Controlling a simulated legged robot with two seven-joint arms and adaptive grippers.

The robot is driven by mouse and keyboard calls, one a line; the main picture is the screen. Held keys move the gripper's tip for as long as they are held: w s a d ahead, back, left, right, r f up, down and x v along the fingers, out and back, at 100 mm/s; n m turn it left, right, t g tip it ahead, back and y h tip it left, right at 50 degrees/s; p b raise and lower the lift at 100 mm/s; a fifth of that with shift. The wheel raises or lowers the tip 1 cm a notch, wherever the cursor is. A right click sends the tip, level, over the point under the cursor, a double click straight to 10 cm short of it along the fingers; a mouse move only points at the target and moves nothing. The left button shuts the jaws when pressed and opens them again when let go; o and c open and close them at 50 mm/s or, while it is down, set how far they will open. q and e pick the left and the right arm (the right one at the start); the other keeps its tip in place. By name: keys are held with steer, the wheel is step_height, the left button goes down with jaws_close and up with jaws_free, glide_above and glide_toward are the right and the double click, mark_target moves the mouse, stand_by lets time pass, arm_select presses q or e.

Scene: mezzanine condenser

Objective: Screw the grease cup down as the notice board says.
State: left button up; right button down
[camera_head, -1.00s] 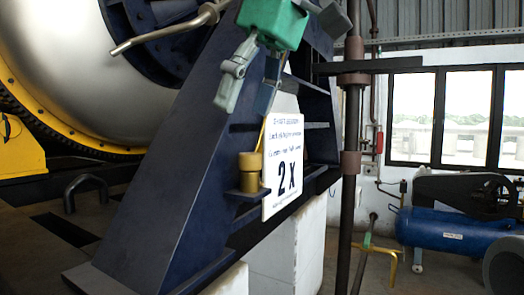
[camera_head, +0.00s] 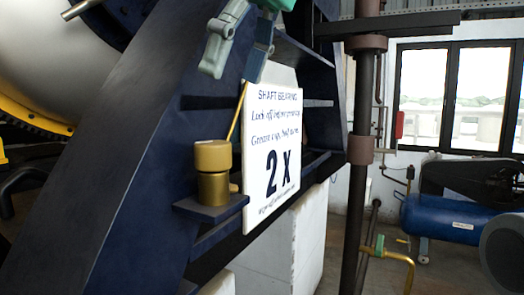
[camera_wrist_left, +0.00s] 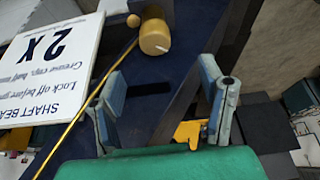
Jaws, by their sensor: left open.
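The brass grease cup (camera_head: 213,172) stands upright on a small ledge of the dark blue bearing frame, a wide cap on a narrower body. In the left wrist view the cup (camera_wrist_left: 154,38) shows end-on with a short pale mark on its cap. The white notice board (camera_head: 272,150) beside it reads "SHAFT BEARING", a lock-off line, a grease cup line and a large "2 X". My left gripper (camera_head: 233,76) is open and empty, above the cup and apart from it. Its two fingers (camera_wrist_left: 160,85) spread below the cup in the wrist view. My right gripper is not in view.
A thin brass rod (camera_head: 238,111) slants up beside the cup and board. The sloping blue frame (camera_head: 110,165) is close on the left. A brown vertical pipe (camera_head: 360,190) stands right of the board. A blue compressor tank (camera_head: 440,217) is farther right.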

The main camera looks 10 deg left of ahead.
mark_target(215, 142)
arm_select(q)
steer(key=f, duration=0.2)
steer(key=w+f+b, duration=0.1)
steer(key=f, duration=0.1)
steer(key=w+a+f, duration=0.1)
steer(key=f, duration=0.1)
steer(key=shift+w+f, duration=0.1)
steer(key=a+f+b, duration=0.1)
steer(key=a+f, duration=0.2)
steer(key=shift+a, duration=0.1)
steer(key=shift+a+f, duration=0.4)
steer(key=shift+a, duration=0.05)
steer(key=shift+d, duration=0.1)
steer(key=shift+w+d, duration=0.1)
steer(key=shift+d, duration=0.55)
steer(key=shift+s+d+r, duration=0.1)
steer(key=shift+s+d, duration=0.1)
steer(key=shift+d, duration=0.15)
steer(key=c, duration=1.2)
steer(key=shift+o, duration=0.2)
steer(key=shift+w+a, duration=0.1)
steer(key=shift+a, duration=0.3)
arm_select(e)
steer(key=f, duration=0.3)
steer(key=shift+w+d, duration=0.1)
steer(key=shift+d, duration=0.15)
